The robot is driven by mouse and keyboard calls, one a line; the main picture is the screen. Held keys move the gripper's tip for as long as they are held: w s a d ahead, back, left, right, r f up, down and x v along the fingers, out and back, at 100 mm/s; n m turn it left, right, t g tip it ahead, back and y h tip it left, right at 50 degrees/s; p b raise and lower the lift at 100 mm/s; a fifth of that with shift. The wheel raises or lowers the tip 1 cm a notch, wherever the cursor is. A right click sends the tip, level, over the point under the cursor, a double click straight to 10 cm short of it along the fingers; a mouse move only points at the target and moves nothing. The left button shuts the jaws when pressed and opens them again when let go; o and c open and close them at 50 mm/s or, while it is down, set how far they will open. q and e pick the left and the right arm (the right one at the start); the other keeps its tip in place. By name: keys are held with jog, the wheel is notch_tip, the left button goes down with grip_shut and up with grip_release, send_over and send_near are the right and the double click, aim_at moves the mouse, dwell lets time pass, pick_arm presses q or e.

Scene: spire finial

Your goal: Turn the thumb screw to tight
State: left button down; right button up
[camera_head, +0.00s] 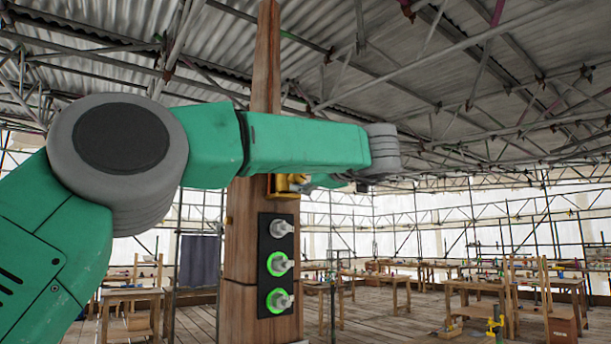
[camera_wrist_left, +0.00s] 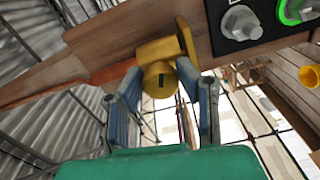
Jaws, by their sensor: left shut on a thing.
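The yellow thumb screw (camera_wrist_left: 158,79) has a round head with a dark mark on its face. It sits at a yellow bracket (camera_wrist_left: 160,48) on the wooden spire (camera_head: 258,228). My left gripper (camera_wrist_left: 161,74) has its two blue-grey fingers on either side of the round head and is shut on it. In the head view my green forearm crosses in front of the spire, and the left gripper (camera_head: 312,183) shows only partly below the wrist, beside the yellow bracket (camera_head: 285,184). My right gripper is not in view.
A black panel (camera_head: 277,247) below the bracket carries three grey bolts; the lower two have lit green rings, the top one does not. Wooden benches (camera_head: 133,297) and scaffolding stand behind. A yellow object (camera_head: 494,323) is at lower right.

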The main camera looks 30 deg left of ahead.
pick_arm(q)
jog(key=m, duration=0.7)
jog(key=shift+a, duration=0.2)
jog(key=m, duration=0.6)
jog(key=shift+s+a+r, duration=0.1)
jog(key=shift+a+r, duration=0.05)
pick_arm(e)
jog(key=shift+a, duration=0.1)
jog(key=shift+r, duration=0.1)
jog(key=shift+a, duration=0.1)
pick_arm(q)
jog(key=c, duration=1.2)
grip_release()
jog(key=shift+w+a+f, duration=0.1)
jog(key=shift+w+f, duration=0.15)
jog(key=shift+w, duration=0.05)
jog(key=shift+s+d+m, duration=0.2)
jog(key=shift+d+m, duration=0.1)
jog(key=v, duration=1.1)
jog(key=shift+w+d+f, duration=0.1)
jog(key=shift+d, duration=0.2)
